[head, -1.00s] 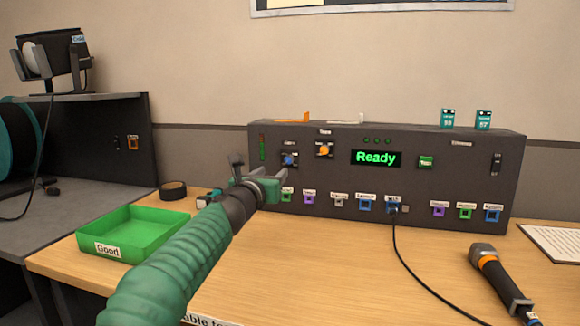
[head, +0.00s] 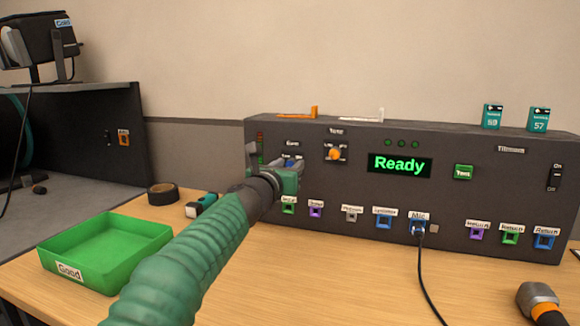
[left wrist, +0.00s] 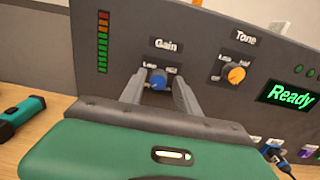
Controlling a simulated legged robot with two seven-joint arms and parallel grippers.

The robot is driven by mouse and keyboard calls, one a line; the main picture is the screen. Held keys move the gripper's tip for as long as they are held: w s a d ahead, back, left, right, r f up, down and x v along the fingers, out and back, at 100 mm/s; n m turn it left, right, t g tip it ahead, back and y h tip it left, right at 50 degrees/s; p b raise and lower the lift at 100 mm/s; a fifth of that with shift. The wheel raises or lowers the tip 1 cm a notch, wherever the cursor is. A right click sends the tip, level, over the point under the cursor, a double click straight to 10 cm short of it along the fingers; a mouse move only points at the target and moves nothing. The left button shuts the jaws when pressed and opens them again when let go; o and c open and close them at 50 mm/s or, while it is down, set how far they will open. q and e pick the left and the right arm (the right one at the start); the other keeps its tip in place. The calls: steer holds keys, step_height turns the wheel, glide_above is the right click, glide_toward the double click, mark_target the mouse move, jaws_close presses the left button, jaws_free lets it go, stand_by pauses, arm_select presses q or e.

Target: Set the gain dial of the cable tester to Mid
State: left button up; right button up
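The cable tester (head: 400,205) is a dark box on the bench with a green "Ready" display. Its blue gain dial (left wrist: 157,79) sits under the "Gain" label in the left wrist view, with the markings beside it partly hidden. In the head view my left gripper (head: 275,162) covers most of the dial. In the left wrist view my left gripper (left wrist: 159,83) is open, its two fingers pointing at the panel on either side of the dial. I cannot tell whether they touch it. My right gripper is not in view.
The orange tone dial (head: 335,154) is just right of the gain dial. A row of sockets runs below, with a cable in the Mic socket (head: 418,227). A green tray (head: 75,270), black tape roll (head: 163,194) and microphone (head: 540,300) lie on the bench.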

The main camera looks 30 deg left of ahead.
arm_select(q)
steer(key=shift+w+f, duration=0.1)
steer(key=shift+c, duration=1.2)
steer(key=shift+a, duration=0.15)
jaws_close()
